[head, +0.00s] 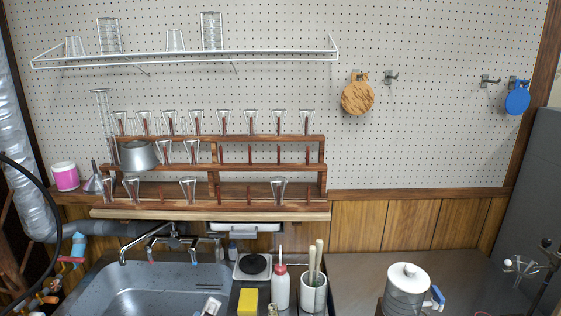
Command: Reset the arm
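Neither of my grippers can be made out in the head view, and no arm of mine is clearly visible. The head camera faces a pegboard wall (430,140) above a sink (160,288) and a grey counter (350,268). A dark stand with a clamp (545,262) is at the right edge, partly cut off.
A wooden rack (215,213) holds several glass funnels and a grey pot (138,155). A wire shelf (190,57) hangs above. A yellow sponge (248,301), a white bottle (281,287), a brush jar (313,293) and a lidded canister (406,290) stand at the front.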

